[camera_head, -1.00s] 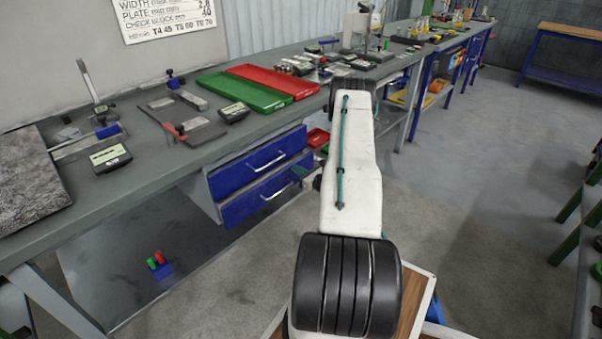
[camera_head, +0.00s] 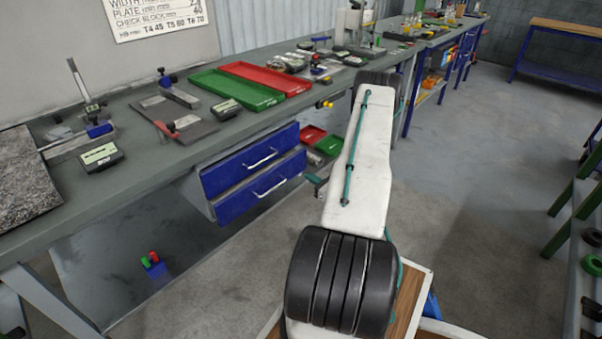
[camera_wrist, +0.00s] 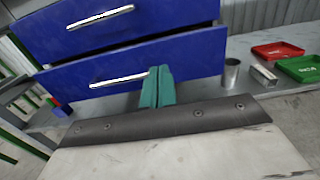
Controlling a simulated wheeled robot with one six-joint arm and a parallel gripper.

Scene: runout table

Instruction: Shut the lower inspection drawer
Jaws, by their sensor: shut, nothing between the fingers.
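The blue lower inspection drawer (camera_head: 240,203) is under the bench, below the blue upper drawer (camera_head: 225,178). Its front appears to stand a little farther out than the upper one; a thin strip shows above its top edge in the wrist view. There the lower drawer (camera_wrist: 195,58) has a silver bar handle (camera_wrist: 118,78). My gripper (camera_wrist: 158,86) has teal fingers pressed together and empty, in front of the lower drawer's front, right of the handle. In the head view my gripper (camera_head: 316,180) is just right of the drawer, mostly hidden behind my arm. I cannot tell contact.
The bench top (camera_head: 140,165) above holds a green tray (camera_head: 236,90), a red tray (camera_head: 266,77) and gauges. Red (camera_wrist: 277,51) and green (camera_wrist: 300,68) bins and a metal cup (camera_wrist: 231,73) sit on the lower shelf.

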